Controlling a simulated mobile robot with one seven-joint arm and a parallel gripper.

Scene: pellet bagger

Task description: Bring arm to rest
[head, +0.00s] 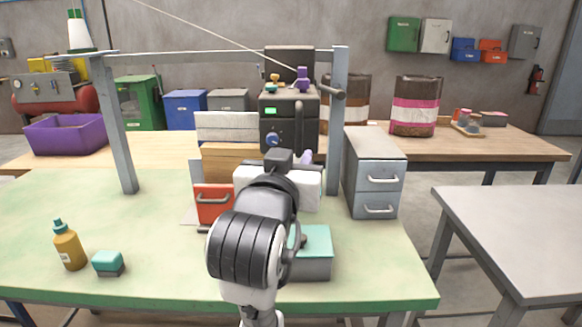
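My arm rises from the bottom centre of the head view and reaches forward over the green-topped table (160,250). My gripper (308,190) is at its far end, seen from behind, in front of the dark machine (275,130). Its white body shows, but its fingers are hidden behind it, so I cannot tell whether it is open or shut. A small light-purple part (306,157) shows just above the gripper's body; I cannot tell whether the two touch.
A red drawer box (214,204) and a teal-topped box (314,258) stand close to my arm. A grey drawer cabinet (376,172) is right of the gripper. A grey frame post (338,125) stands between them. A yellow bottle (69,247) and sponge (108,262) are at left.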

